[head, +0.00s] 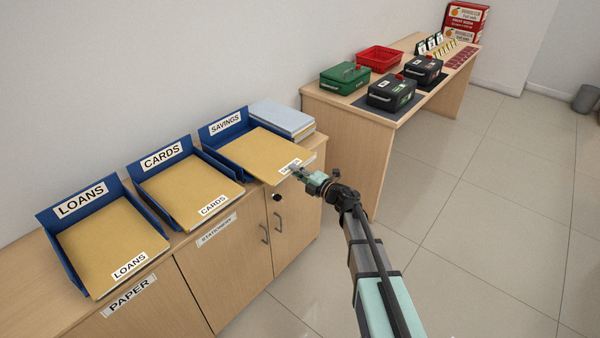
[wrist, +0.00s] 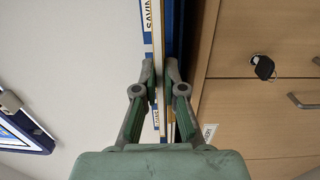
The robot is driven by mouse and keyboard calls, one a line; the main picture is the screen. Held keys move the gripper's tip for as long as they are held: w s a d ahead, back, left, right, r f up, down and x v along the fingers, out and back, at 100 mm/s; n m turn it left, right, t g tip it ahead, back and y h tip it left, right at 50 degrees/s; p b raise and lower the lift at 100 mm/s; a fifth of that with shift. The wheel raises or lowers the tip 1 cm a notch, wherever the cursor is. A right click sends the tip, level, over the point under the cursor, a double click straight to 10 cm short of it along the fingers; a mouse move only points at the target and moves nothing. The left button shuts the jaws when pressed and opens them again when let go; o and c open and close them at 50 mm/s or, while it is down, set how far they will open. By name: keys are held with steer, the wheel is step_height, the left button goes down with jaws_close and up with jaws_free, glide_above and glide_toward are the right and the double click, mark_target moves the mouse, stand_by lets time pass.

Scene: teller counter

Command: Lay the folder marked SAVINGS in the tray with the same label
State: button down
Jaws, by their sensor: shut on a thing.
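The tan SAVINGS folder (head: 265,148) lies over the blue SAVINGS tray (head: 206,139), reaching out past its front and right side. Its white label is partly covered by my gripper. My gripper (head: 296,172) is shut on the folder's front edge. In the wrist view the fingertips (wrist: 160,78) pinch the thin folder, seen edge-on. A dark blue strip, seemingly the tray (wrist: 174,30), runs close beside it. I cannot tell whether the folder rests on the tray floor.
The CARDS tray (head: 133,173) and LOANS tray (head: 56,245) stand to the left, each with a folder. Keys (head: 277,197) hang on the cabinet. A desk with cash boxes (head: 392,92) stands at the right.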

mark_target(283, 164)
steer(key=shift+w+a+f+b, duration=0.3)
steer(key=shift+w+a+f, duration=0.15)
steer(key=shift+a+f, duration=0.15)
steer(key=shift+x, duration=2.4)
steer(key=shift+f, duration=0.3)
steer(key=c, duration=1.2)
jaws_free()
steer(key=shift+s+d, duration=0.1)
